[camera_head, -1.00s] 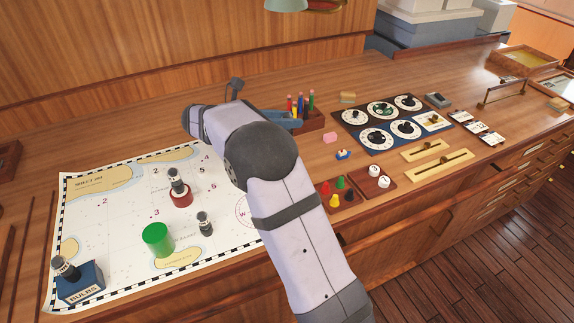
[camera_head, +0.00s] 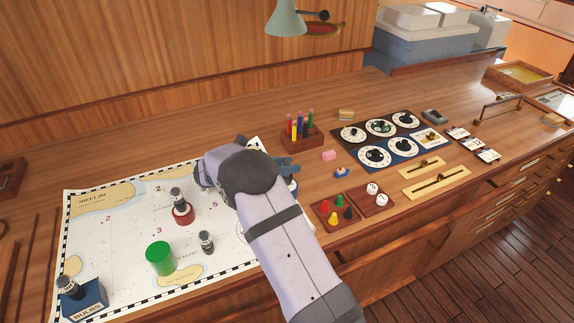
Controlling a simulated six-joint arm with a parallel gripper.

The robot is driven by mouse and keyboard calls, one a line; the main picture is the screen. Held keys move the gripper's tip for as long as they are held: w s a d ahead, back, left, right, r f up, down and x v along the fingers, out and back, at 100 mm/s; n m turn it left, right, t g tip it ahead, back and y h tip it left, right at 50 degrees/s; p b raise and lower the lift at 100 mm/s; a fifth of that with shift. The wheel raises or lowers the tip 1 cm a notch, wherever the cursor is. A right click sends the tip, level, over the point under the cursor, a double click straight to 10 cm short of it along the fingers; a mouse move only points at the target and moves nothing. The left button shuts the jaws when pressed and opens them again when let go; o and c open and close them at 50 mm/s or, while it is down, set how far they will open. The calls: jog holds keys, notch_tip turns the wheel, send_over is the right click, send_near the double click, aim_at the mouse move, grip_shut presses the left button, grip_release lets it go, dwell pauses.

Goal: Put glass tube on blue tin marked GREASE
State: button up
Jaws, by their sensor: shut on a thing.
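My arm crosses the middle of the view. A blue tin (camera_head: 86,300) at the lower left reads BULBS, with a dark-and-silver tube-like piece (camera_head: 69,286) on top. Similar pieces stand on a red tin (camera_head: 184,215) and on the chart (camera_head: 206,242). A green tin (camera_head: 160,258) stands between them. I see no tin marked GREASE and cannot make out a clear glass tube.
The chart (camera_head: 115,240) covers the left desk. A pen holder (camera_head: 303,140), a pink block (camera_head: 329,155), a peg tray (camera_head: 338,213) and a dial panel (camera_head: 375,140) lie right of my arm. A green lamp (camera_head: 286,17) hangs above. Bare wood lies behind the chart.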

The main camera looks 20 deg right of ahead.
jog(key=shift+f, duration=0.4)
jog(key=shift+f, duration=0.2)
jog(key=o, duration=1)
jog(key=shift+o, duration=0.2)
